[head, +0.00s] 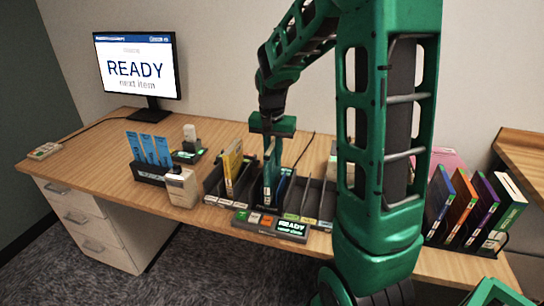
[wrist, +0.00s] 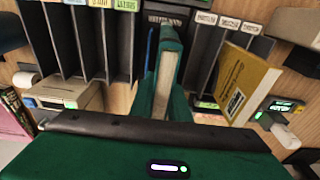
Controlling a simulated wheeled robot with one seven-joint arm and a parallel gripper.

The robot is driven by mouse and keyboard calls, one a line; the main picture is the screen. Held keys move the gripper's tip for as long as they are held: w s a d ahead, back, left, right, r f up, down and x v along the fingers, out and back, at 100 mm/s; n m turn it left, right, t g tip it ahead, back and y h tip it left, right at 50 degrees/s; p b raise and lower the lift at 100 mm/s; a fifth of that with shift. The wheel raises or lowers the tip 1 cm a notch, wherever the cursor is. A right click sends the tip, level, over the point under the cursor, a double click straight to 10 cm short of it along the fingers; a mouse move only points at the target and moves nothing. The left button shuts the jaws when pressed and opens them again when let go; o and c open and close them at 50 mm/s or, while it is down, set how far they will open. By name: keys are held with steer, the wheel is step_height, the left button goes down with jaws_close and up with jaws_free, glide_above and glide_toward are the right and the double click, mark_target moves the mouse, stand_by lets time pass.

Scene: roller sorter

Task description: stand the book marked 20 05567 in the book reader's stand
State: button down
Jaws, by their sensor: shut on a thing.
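My gripper (head: 268,185) points down into the black middle stand (head: 266,208) of the desk sorter. A lit panel (head: 270,225) in front reads READY.
Dark divider slots (head: 312,200) flank the middle stand. A monitor (head: 137,68) reads READY. Several coloured books (head: 463,205) stand in a rack at right.

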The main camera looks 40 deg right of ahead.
steer(key=shift+f, duration=0.15)
steer(key=c, duration=1.6)
jaws_free()
steer(key=r, duration=0.7)
steer(key=a+r, duration=0.1)
steer(key=r, duration=0.2)
steer(key=shift+s+r, duration=0.3)
steer(key=s+f+n, duration=0.1)
steer(key=s+f, duration=0.1)
steer(key=s, duration=0.7)
steer(key=s+a+f+n+y, duration=0.1)
steer(key=s+f, duration=0.1)
steer(key=s, duration=0.7)
steer(key=s+f+n, duration=0.2)
steer(key=s, duration=0.8)
steer(key=shift+a+g, duration=0.2)
steer(key=shift+g, duration=0.2)
